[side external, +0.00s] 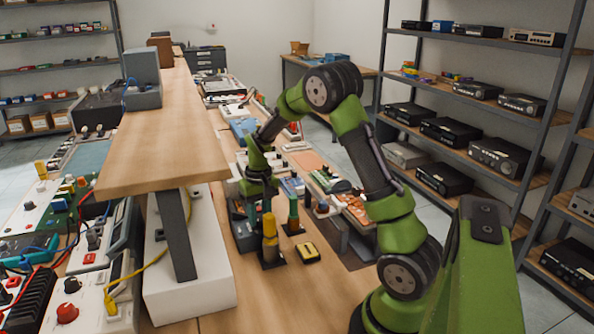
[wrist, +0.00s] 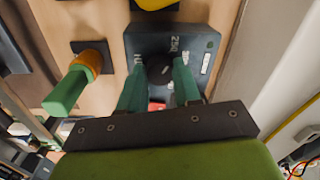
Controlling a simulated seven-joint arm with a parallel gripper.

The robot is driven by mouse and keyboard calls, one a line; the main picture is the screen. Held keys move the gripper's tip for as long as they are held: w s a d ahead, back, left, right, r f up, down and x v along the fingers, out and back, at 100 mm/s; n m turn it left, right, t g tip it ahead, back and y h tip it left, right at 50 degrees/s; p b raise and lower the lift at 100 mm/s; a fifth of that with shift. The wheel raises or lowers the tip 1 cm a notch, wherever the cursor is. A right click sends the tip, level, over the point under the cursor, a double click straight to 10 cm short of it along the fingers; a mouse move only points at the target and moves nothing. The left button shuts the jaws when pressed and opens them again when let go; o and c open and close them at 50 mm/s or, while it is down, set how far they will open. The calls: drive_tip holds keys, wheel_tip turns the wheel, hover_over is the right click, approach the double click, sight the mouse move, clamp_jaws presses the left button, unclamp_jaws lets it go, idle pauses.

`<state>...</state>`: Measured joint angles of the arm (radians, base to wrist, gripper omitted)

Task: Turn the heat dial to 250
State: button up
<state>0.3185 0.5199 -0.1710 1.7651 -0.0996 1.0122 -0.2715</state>
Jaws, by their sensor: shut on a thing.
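A dark grey box (wrist: 203,38) with white markings fills the middle of the wrist view. One marking reads 250 (wrist: 175,43); the others are too blurred or covered to read surely. My gripper (wrist: 158,72) points at the box face, its two teal fingers shut on the heat dial between them. The dial is mostly hidden by the fingers, so its pointer and setting cannot be read. In the side view my gripper (side external: 255,200) is low over the same box (side external: 244,236), which stands on the wooden bench beside the shelf post.
A raised wooden shelf (side external: 165,140) on a grey post runs along the left. The bench front is clear.

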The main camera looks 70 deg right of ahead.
drive_tip(key=o, duration=1.1)
drive_tip(key=shift+c, duration=0.2)
wheel_tip(320, 180, up, 17)
drive_tip(key=shift+s+d, duration=0.2)
drive_tip(key=shift+d, duration=0.15)
drive_tip(key=s+a+n+t, duration=0.1)
drive_tip(key=s+a+t, duration=0.2)
drive_tip(key=s+a, duration=0.4)
drive_tip(key=s+a+r+n+t+y, duration=0.1)
drive_tip(key=s+a+t, duration=0.2)
drive_tip(key=s+a, duration=0.5)
drive_tip(key=a, duration=0.7)
drive_tip(key=shift+r+n+t, duration=0.15)
drive_tip(key=shift+n+t, duration=0.15)
drive_tip(key=shift+t, duration=0.1)
